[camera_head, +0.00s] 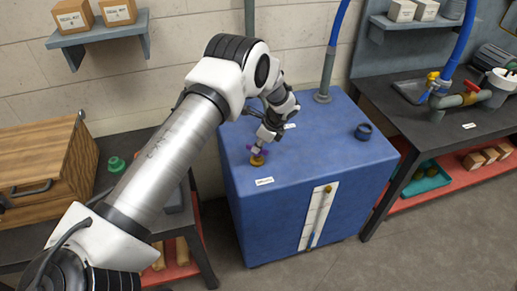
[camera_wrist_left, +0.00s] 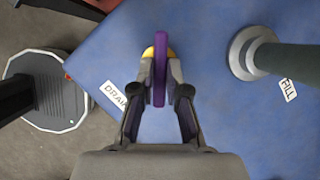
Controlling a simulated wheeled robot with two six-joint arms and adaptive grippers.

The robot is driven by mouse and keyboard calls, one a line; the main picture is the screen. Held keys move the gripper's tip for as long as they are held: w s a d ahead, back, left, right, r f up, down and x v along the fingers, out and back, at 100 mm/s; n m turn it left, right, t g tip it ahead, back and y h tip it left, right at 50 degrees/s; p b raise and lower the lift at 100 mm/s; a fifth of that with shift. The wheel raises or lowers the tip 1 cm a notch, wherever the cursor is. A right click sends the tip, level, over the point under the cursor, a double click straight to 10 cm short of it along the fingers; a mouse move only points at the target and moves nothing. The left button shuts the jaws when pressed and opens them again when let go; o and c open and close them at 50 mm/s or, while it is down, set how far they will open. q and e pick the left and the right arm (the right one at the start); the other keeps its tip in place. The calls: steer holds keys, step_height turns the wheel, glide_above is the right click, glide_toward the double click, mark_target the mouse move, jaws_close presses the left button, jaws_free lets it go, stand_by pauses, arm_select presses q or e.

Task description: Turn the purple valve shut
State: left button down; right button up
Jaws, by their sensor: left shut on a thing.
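The purple valve (camera_wrist_left: 159,68) stands on top of the blue tank (camera_head: 305,150), near its left front corner. Its handle is a purple bar on a yellow base (camera_head: 257,160). My left gripper (camera_wrist_left: 160,88) is shut on the purple handle, with one finger on each side of it in the left wrist view. In the head view my left gripper (camera_head: 258,149) reaches down to the valve from the arm above and hides most of the purple part. My right gripper is not in view.
A "DRAIN" label (camera_wrist_left: 114,95) lies beside the valve. A grey pipe (camera_head: 325,78) with a blue hose rises from the tank's back, and a dark round cap (camera_head: 363,131) sits on its right side. A wooden cabinet (camera_head: 45,165) stands left; a workbench (camera_head: 440,125) stands right.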

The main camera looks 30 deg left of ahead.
arm_select(q)
steer(key=n, duration=0.1)
steer(key=n+g+b, duration=0.1)
steer(key=n, duration=0.1)
steer(key=n+b, duration=0.1)
steer(key=shift+f+n+g+h, duration=0.3)
steer(key=shift+g, duration=0.1)
steer(key=shift+a+n+g+h+b, duration=0.1)
steer(key=shift+n+g+h+b, duration=0.45)
steer(key=shift+n+b, duration=0.95)
steer(key=shift+r+n+p, duration=0.1)
steer(key=shift+n+p, duration=0.25)
steer(key=shift+n, duration=0.15)
steer(key=c, duration=1.2)
jaws_free()
steer(key=shift+w+a, duration=0.1)
steer(key=shift+r, duration=0.1)
